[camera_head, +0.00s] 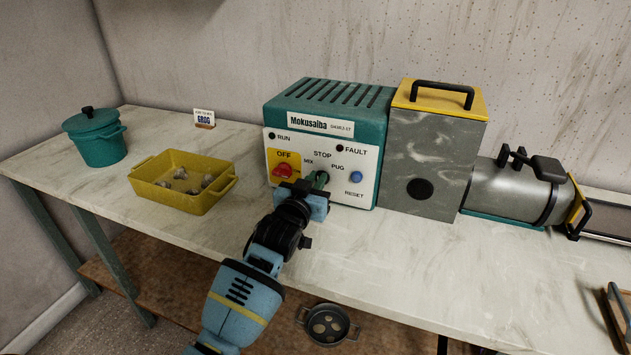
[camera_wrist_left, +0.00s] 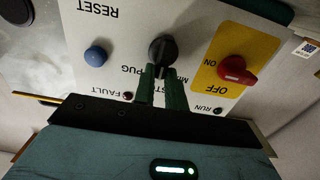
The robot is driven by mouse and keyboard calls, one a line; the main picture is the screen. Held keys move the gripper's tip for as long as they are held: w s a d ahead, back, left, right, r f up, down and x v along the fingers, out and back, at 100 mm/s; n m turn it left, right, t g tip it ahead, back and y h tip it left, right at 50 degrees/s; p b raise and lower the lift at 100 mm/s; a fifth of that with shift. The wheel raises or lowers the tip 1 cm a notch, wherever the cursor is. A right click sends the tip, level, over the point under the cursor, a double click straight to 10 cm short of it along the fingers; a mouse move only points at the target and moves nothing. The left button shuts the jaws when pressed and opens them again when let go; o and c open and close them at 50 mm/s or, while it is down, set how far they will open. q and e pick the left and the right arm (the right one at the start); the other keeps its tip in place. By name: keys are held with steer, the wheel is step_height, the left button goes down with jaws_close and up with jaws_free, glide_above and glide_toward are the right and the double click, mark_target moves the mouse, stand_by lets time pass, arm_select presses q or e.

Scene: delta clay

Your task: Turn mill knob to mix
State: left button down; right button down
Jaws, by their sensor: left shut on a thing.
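The teal and white control box (camera_head: 322,130) of the mill stands on the table. Its black mode knob (camera_wrist_left: 163,49) sits among the STOP, MIX and PUG labels. My left gripper (camera_head: 316,182) reaches the panel from the front, and its green fingers (camera_wrist_left: 161,82) are shut on the knob in the left wrist view. The fingers partly cover the MIX and STOP labels, and I cannot tell where the knob points. The red switch (camera_head: 283,170) on its yellow OFF/ON plate is beside the knob; it also shows in the wrist view (camera_wrist_left: 236,71). My right gripper is not in view.
The blue RESET button (camera_head: 357,177) is close to the knob. A grey hopper with yellow lid (camera_head: 434,150) and a grey barrel (camera_head: 512,190) stand to the right. A yellow tray (camera_head: 172,200) and teal pot (camera_head: 97,139) stand left. Bare tabletop lies in front.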

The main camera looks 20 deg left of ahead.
arm_select(q)
steer(key=shift+n+p, duration=0.3)
steer(key=shift+n, duration=0.1)
steer(key=n+p, duration=0.1)
steer(key=n, duration=0.1)
steer(key=a+n+p, duration=0.1)
steer(key=n+p, duration=0.1)
steer(key=n, duration=0.1)
steer(key=shift+f+n, duration=0.1)
steer(key=shift+n, duration=0.2)
steer(key=shift+a+f+n, duration=0.1)
steer(key=shift+f+n, duration=0.05)
steer(key=shift+n, duration=0.65)
steer(key=shift+p, duration=0.3)
